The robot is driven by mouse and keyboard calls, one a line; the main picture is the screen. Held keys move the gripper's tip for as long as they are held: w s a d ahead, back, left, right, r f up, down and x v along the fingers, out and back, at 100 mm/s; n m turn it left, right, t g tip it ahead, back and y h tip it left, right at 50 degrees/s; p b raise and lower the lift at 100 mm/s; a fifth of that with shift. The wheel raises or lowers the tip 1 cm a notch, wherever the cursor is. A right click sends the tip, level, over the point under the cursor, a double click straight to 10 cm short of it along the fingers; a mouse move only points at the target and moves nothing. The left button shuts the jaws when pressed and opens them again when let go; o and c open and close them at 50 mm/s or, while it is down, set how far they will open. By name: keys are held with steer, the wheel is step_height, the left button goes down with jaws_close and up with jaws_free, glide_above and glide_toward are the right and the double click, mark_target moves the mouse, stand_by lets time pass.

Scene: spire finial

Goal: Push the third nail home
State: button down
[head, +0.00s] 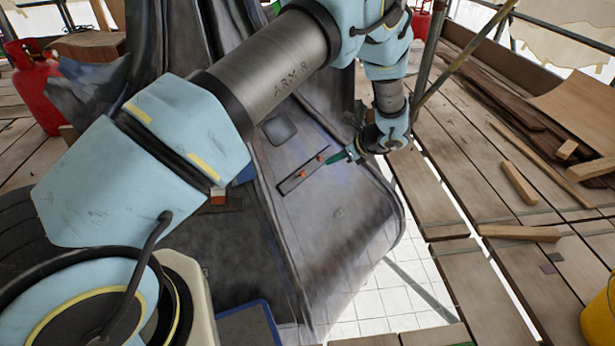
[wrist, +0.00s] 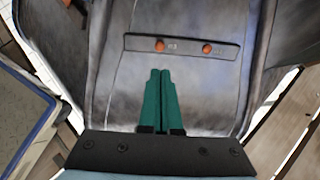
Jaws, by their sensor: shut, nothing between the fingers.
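A dark metal strip (head: 287,186) lies on the grey sheet-metal surface; it also shows in the wrist view (wrist: 185,46). Two orange-copper nail heads stand on it, a left one (wrist: 160,45) and a right one (wrist: 207,48), each with a small mark beside it too small to read. I cannot make out a third nail, nor how deep these sit. My gripper (wrist: 160,73) has green fingers pressed together and empty. In the wrist view its tips are just below the left nail head. In the head view my gripper (head: 329,160) is beside the strip's upper right nail.
A square plate (head: 280,128) sits on the metal above the strip. Wooden scaffold planks (head: 425,195) lie to the right, with loose timber (head: 519,183) on them. Gaps show a pale gridded area (head: 385,300) below. A red gas cylinder (head: 35,88) stands far left.

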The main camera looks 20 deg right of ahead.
mark_target(302, 174)
steer(key=b+x, duration=0.2)
steer(key=x, duration=1.2)
steer(key=shift+a+r, duration=0.1)
